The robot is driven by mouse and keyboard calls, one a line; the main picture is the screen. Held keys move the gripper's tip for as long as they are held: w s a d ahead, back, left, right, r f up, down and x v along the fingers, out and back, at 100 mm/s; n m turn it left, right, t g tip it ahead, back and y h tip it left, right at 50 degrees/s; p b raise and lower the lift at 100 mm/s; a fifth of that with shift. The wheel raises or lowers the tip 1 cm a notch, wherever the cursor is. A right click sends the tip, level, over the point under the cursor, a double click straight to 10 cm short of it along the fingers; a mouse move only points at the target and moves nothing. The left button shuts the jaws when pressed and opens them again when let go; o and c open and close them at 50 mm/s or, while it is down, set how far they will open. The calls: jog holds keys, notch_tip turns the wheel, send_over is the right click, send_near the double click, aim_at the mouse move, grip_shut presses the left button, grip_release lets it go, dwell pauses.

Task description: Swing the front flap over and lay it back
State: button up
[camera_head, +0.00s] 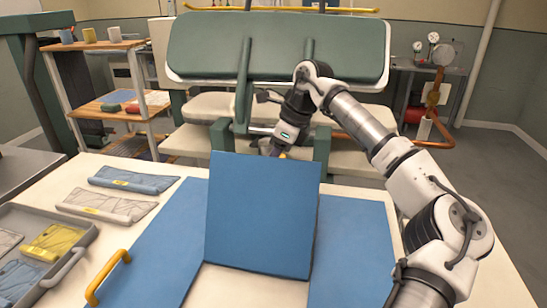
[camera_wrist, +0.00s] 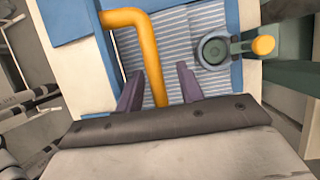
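The blue front flap (camera_head: 262,215) stands raised and tilted over the middle of the cream table in the head view, its broad face toward the camera. My gripper is behind the flap's top edge, with its fingertips hidden there. In the wrist view my gripper (camera_wrist: 158,88) has its two purple fingers apart. A yellow bar handle (camera_wrist: 130,50) passes between them, with a visible gap on both sides. The handle bends at the top and reaches a blue panel (camera_wrist: 68,18). Flat blue sheets (camera_head: 150,255) lie on both sides of the flap.
A second yellow handle (camera_head: 107,275) stands at the front left. A green padded press (camera_head: 275,48) stands behind. A grey round knob (camera_wrist: 213,50) is near my fingers.

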jog(key=b+v, duration=0.1)
jog(key=v, duration=1.2)
jog(key=shift+r, duration=0.35)
jog(key=shift+s+d, duration=0.1)
dwell(0.4)
